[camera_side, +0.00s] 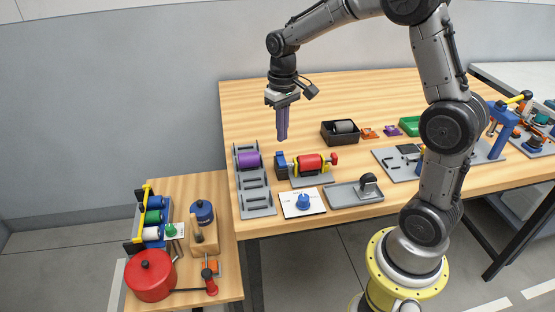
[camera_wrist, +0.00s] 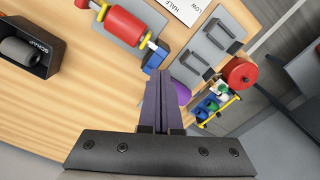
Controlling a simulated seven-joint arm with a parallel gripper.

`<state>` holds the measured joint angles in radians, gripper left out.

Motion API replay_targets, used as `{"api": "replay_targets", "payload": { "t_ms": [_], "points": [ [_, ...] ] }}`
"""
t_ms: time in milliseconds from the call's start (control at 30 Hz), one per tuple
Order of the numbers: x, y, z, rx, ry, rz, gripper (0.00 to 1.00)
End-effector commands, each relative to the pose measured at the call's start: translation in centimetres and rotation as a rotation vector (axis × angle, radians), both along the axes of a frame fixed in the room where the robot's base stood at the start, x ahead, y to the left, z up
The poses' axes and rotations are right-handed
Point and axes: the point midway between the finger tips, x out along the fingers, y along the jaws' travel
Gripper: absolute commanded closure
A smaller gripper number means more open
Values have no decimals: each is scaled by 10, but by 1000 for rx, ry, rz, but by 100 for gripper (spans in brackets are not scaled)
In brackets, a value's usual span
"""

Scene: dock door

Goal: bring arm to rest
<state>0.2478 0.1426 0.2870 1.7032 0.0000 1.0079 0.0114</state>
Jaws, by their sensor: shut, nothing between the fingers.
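My gripper (camera_side: 282,138) has long purple fingers pointing down and hangs in the air above the wooden table (camera_side: 330,98). In the wrist view the fingers of my gripper (camera_wrist: 158,76) lie together, with nothing between them. My arm reaches from its yellow base at the right up and over to the left. The gripper is above and beyond a grey rack (camera_side: 256,200) that holds a purple roller (camera_side: 249,160). It appears clear of everything below it.
A red roller (camera_side: 311,165) sits in a holder right of the rack. A dark box (camera_side: 328,138) holds a grey roller. A red pot (camera_side: 150,275) stands on the lower side table. The table's back is clear.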

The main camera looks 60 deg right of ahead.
Motion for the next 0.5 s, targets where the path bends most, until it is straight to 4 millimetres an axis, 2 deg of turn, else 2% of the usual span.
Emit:
{"api": "replay_targets", "payload": {
  "t_ms": [67, 133, 233, 400, 500],
  "points": [
    [2, 5, 10, -6, -24, 13, 100],
    [2, 11, 28, -16, -67, 28, 100],
    [-12, 26, 60, -31, -141, 61, 100],
    [-60, 56, 107, -52, -273, 124, 100],
    [-94, 70, 122, -59, -341, 159, 100]
  ]
}}
